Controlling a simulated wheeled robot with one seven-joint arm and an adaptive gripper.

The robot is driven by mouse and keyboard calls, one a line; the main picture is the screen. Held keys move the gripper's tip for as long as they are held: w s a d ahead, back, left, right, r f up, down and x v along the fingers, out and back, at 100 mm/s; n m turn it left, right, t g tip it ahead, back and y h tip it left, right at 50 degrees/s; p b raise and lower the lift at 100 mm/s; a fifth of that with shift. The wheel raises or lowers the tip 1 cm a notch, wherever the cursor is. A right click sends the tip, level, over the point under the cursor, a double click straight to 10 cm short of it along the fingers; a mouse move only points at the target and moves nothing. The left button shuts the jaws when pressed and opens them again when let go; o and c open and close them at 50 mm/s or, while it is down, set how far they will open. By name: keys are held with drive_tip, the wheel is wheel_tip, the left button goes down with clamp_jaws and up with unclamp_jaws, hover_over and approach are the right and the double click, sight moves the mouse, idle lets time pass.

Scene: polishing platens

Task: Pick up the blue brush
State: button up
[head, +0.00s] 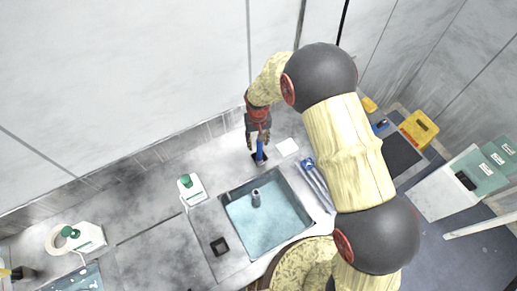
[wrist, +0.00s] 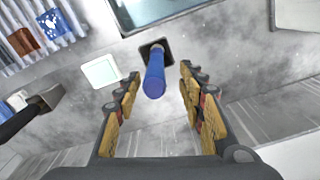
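The blue brush (wrist: 154,78) stands on end at a dark square base (wrist: 163,48) on the grey counter, seen in the wrist view. Its blue handle points up toward my gripper. My gripper (wrist: 160,84) is open, with a finger on each side and the handle's end between the fingertips. In the head view the blue brush (head: 260,149) shows just below my gripper (head: 257,136), beside the sink. I cannot tell whether either finger touches the handle.
A water-filled sink (head: 265,215) lies to the right front of the brush. A white square (head: 287,147) lies flat beside the brush. A white bottle with a green cap (head: 191,190) stands to the left. A ribbed tray (head: 318,186) lies right of the sink.

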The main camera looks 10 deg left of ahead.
sight(259, 149)
drive_tip(key=f, duration=0.2)
drive_tip(key=f+p, duration=0.1)
drive_tip(key=f, duration=0.3)
drive_tip(key=shift+w+d+f+p, duration=0.1)
drive_tip(key=shift+d+f+p, duration=0.2)
drive_tip(key=shift+p, duration=0.05)
drive_tip(key=shift+c, duration=0.7)
clamp_jaws()
